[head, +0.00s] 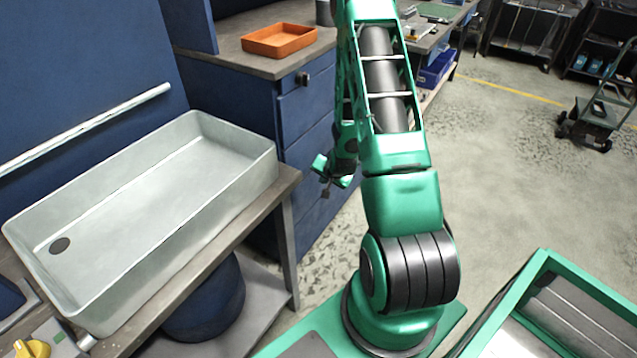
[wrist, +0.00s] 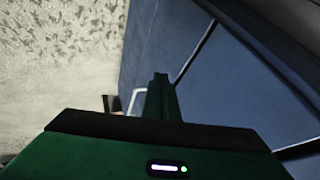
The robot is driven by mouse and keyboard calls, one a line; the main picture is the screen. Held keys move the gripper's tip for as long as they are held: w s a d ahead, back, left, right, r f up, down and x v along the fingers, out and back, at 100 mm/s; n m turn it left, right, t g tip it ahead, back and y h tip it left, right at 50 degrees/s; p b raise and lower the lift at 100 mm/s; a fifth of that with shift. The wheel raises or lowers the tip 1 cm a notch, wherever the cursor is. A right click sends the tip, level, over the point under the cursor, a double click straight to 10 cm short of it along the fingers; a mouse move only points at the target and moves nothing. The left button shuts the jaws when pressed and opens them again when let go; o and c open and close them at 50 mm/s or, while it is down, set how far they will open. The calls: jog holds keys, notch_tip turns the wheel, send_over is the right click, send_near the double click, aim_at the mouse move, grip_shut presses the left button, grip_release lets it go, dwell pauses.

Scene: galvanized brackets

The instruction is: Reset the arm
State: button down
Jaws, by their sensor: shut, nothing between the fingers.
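My green arm rises from its base in the head view and folds down on its far side. My gripper (head: 326,190) hangs beside the dark blue cabinet (head: 305,130), left of the arm and below the worktop, and is partly hidden by the arm. In the wrist view my gripper (wrist: 161,77) shows as one narrow shut shape with nothing held in it. Blue cabinet panels (wrist: 225,85) and speckled floor (wrist: 60,50) lie beyond it.
A large pale sink basin (head: 150,190) stands on a bench at the left. An orange tray (head: 279,41) sits on the worktop behind. A cart (head: 595,115) stands at the far right. Open concrete floor (head: 500,180) lies right of the arm.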

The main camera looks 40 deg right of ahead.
jog(key=shift+v, duration=1.3)
jog(key=s+a+r+n+g, duration=0.2)
jog(key=s+r, duration=0.3)
jog(key=r, duration=0.4)
jog(key=s+a+r+n+g, duration=0.15)
jog(key=s+r, duration=0.25)
jog(key=r, duration=0.5)
jog(key=s+a+r+n+g+y, duration=0.1)
jog(key=s+a+r, duration=0.2)
jog(key=s, duration=0.4)
jog(key=s+a+r+n+g+y, duration=0.1)
jog(key=s+a+r, duration=0.2)
jog(key=s+r, duration=0.3)
jog(key=s+a+r+n+g, duration=0.1)
jog(key=s+a+r, duration=0.2)
jog(key=s, duration=0.5)
jog(key=shift+s+r+y, duration=0.35)
jog(key=shift+r+y, duration=0.05)
jog(key=shift+r, duration=0.4)
jog(key=shift+a+g, duration=0.1)
jog(key=shift+g, duration=0.15)
jog(key=shift+w+f, duration=0.25)
jog(key=shift+w, duration=0.4)
